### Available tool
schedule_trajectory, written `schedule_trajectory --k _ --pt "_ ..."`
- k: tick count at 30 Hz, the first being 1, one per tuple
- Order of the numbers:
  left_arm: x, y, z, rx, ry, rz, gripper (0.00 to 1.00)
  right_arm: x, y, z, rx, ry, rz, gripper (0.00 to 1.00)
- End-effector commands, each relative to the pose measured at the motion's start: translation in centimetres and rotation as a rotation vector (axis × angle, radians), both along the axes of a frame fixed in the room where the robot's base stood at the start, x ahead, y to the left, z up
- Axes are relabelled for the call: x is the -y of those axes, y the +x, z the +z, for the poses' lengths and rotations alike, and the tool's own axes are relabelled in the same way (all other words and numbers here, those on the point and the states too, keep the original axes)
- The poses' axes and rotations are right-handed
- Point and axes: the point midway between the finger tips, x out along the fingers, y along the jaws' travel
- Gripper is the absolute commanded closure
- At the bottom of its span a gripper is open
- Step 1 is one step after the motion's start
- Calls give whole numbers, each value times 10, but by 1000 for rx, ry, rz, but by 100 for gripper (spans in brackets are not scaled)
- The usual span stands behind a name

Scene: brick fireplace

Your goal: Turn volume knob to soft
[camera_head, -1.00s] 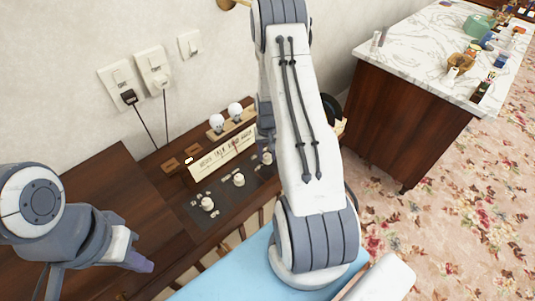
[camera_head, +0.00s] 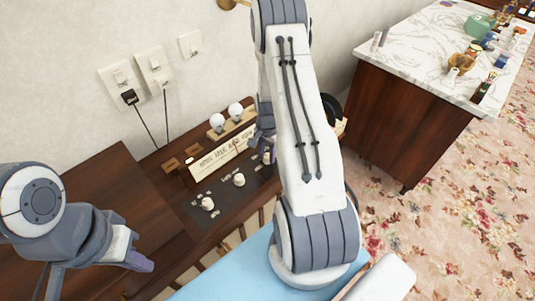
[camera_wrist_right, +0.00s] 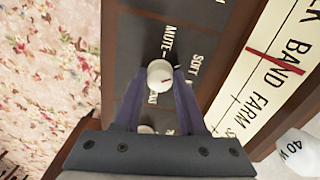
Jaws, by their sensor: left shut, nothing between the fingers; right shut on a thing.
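The white round volume knob (camera_wrist_right: 159,71) sits on a dark panel in the right wrist view, with labels reading MUTE and SOFT close by and a small dark mark on its face. My right gripper (camera_wrist_right: 161,78) is shut on this knob, one purple finger on each side. In the head view the knob (camera_head: 267,157) is mostly hidden by my right arm. The dark panel (camera_head: 222,207) carries two more white knobs, at left (camera_head: 207,203) and middle (camera_head: 239,180). My left gripper (camera_head: 140,262) is shut and empty at the lower left, apart from the panel.
A cream radio dial strip (camera_head: 222,161) stands behind the knobs, with two light bulbs (camera_head: 226,117) behind it. Wall switches with plugged cords (camera_head: 122,78) are at the upper left. A marble-topped cabinet (camera_head: 430,55) stands at right. A light blue surface (camera_head: 240,262) lies in front.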

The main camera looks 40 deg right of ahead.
Motion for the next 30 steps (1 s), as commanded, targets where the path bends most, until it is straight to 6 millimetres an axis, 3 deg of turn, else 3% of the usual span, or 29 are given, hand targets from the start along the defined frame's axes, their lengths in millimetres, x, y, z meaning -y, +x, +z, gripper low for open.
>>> schedule_trajectory --k 20,21,23,30 --pt "0 0 0 0 0 0 100 1 1 1 4 -2 -67 100" --pt "0 0 0 0 0 0 100 1 1 1 4 -2 -67 56" --pt "0 0 0 0 0 0 100 1 1 1 3 -1 -67 33" --pt "0 0 0 0 0 0 100 0 1 0 1 -1 -66 30"
